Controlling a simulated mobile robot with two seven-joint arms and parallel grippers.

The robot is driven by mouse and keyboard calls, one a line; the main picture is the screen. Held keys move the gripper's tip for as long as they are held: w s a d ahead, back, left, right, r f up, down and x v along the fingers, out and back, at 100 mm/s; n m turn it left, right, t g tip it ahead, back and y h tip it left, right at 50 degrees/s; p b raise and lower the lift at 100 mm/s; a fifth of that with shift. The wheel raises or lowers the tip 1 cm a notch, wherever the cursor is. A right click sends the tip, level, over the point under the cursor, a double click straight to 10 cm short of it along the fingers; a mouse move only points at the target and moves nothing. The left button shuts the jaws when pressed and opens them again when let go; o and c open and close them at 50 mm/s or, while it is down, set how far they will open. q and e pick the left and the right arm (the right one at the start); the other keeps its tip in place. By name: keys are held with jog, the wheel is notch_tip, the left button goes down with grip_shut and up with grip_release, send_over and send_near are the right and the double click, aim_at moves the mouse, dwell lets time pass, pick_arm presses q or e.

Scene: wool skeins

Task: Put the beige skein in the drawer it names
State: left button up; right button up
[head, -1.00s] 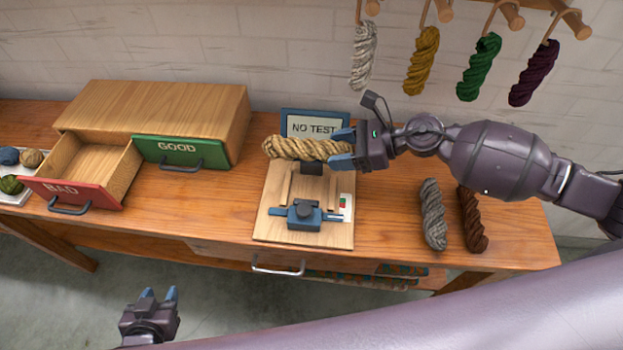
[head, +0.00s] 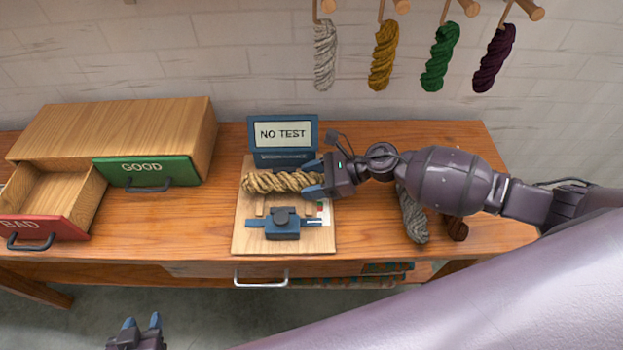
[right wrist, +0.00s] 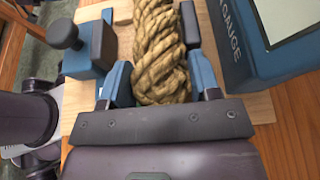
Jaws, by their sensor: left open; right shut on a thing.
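The beige skein (head: 284,182) lies crosswise over the wooden board of the gauge (head: 243,238). My right gripper (head: 314,179) is shut on its right end; in the right wrist view the blue fingers (right wrist: 152,82) clasp both sides of the skein (right wrist: 158,40). The gauge's screen (head: 283,133) reads NO TEST. Its blue clamp (head: 282,224) is in front of the skein. The BAD drawer (head: 45,230) with red front is pulled open and looks empty. The GOOD drawer (head: 146,171) with green front is shut. My left gripper (head: 139,325) is open and empty, low in front of the table.
A grey skein (head: 412,216) and a dark brown skein (head: 456,229) lie on the table's right, partly under my right arm. Several skeins hang from pegs on the wall. The table between drawers and gauge is clear.

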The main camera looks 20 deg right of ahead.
jog(key=shift+f, duration=0.25)
jog(key=o, duration=1)
